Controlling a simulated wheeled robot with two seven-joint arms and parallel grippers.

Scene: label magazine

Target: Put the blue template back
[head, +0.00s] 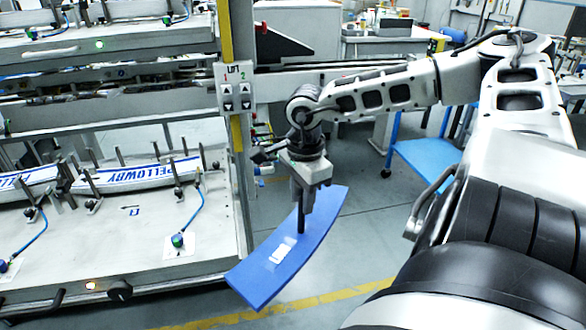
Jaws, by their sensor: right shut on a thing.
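The blue template (262,279), a curved flat board with a small white label on it, hangs tilted in the middle of the head view. My right gripper (301,222) is shut on the template near its middle and holds it above the floor, to the right of the label magazine (130,235). The magazine's lower tray carries several white strips with blue lettering, held between dark upright pins. My left gripper is not in view.
A yellow post with a lift switch box (236,88) stands at the magazine's right edge, close to the template. A blue cart (428,158) stands behind my right arm. Grey floor with a yellow line (330,297) lies below the template.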

